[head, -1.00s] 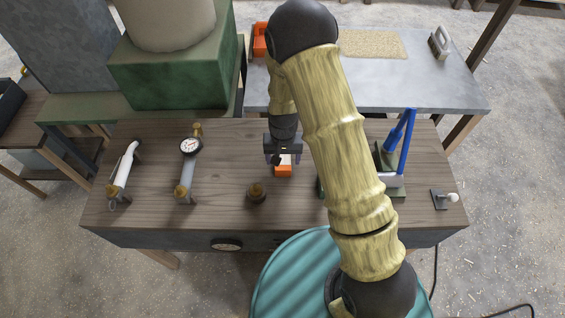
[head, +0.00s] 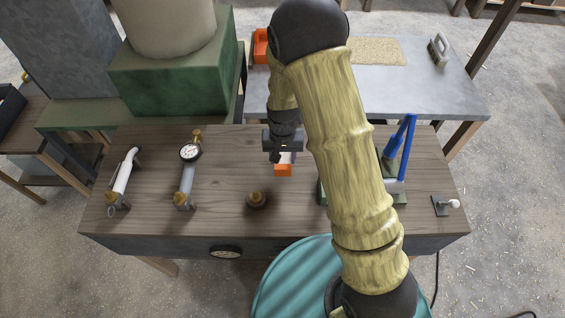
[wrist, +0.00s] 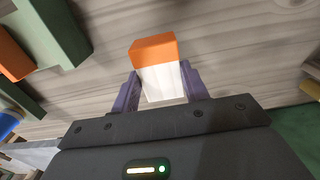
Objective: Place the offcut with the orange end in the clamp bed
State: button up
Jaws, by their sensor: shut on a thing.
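The offcut with the orange end (head: 283,170) is a small block, orange at one end and pale at the other. My gripper (head: 281,157) is shut on its pale part in the head view, over the middle of the wooden bench. The wrist view shows the offcut (wrist: 158,75) between the purple fingers (wrist: 160,92), orange end pointing outward. The clamp, with a green base (head: 392,200) and blue handle (head: 407,150), is right of my gripper. My arm hides much of its bed. In the wrist view, green parts (wrist: 60,35) and an orange piece (wrist: 12,56) show at upper left.
A grey table (head: 440,85) is behind.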

aim_at(282, 159)
notch_tip(282, 159, up, 6)
jog(key=shift+f, duration=0.1)
dwell(0.7)
